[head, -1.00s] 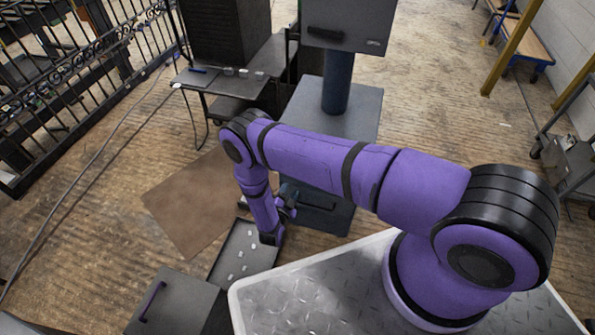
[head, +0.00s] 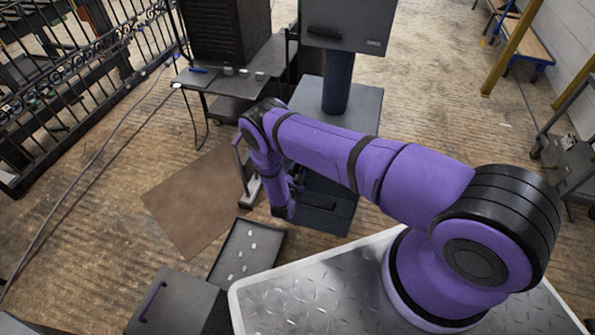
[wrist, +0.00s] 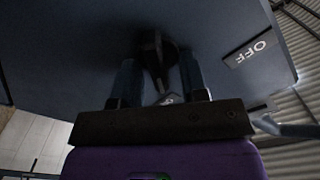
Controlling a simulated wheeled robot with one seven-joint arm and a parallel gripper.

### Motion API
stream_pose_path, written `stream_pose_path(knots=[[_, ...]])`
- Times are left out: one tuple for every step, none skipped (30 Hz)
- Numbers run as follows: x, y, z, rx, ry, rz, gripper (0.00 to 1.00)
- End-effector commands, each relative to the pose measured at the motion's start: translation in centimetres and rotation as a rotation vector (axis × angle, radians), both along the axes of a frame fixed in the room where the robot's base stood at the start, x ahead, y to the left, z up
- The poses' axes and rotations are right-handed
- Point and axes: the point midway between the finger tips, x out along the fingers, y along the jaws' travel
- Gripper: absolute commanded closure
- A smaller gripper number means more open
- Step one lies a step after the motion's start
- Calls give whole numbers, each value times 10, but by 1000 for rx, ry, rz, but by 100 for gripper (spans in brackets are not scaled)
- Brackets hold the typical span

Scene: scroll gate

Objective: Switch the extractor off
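The extractor (head: 345,28) appears to be the grey box on a dark blue column behind my arm in the head view. In the wrist view, my gripper (wrist: 160,75) points at a dark blue-grey face with an OFF label (wrist: 250,50) to the right. A dark lever-like part (wrist: 155,62) lies between the two fingers, which stand apart. Whether they touch it is too dark to tell.
A tray with several small pale pieces (head: 222,268) lies on the floor near a grey box with a purple handle (head: 165,310). A side table (head: 215,82) stands behind. Brown mat (head: 190,205) covers open floor.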

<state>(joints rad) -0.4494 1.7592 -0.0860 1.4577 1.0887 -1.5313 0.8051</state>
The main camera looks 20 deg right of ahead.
Motion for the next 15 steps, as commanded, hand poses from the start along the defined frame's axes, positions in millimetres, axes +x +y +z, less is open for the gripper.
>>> stream_pose_path(knots=[[0, 0, 0, 0, 0, 0, 60], [0, 0, 0, 0, 0, 0, 60], [0, 0, 0, 0, 0, 0, 60], [0, 0, 0, 0, 0, 0, 60], [0, 0, 0, 0, 0, 0, 60], [0, 0, 0, 0, 0, 0, 67], [0, 0, 0, 0, 0, 0, 74], [0, 0, 0, 0, 0, 0, 81], [0, 0, 0, 0, 0, 0, 90], [0, 0, 0, 0, 0, 0, 97], [0, 0, 0, 0, 0, 0, 100], [0, 0, 0, 0, 0, 0, 100], [0, 0, 0, 0, 0, 0, 100], [0, 0, 0, 0, 0, 0, 100], [0, 0, 0, -1, 1, 0, 100]])
